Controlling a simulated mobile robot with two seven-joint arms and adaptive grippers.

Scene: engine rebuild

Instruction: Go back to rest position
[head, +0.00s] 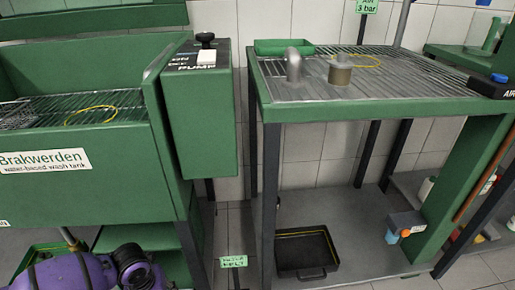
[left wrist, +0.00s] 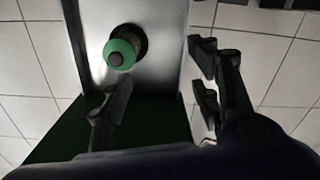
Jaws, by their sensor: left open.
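My left arm, purple and black, shows at the bottom left of the head view, in front of the wash tank. In the left wrist view my left gripper (left wrist: 158,92) is open, its dark fingers wide apart with nothing between them. Beyond the fingers is a grey panel with a round green thing with a dark centre (left wrist: 121,52) on it; I cannot tell what it is. My right arm and right gripper are in neither view.
A green wash tank (head: 90,190) with a pump box (head: 200,120) stands left. A green grated bench (head: 420,95) on the right bears a grey bent metal part (head: 293,66) and a short cylinder (head: 340,71). A black tray (head: 306,262) lies beneath. Tiled floor shows between.

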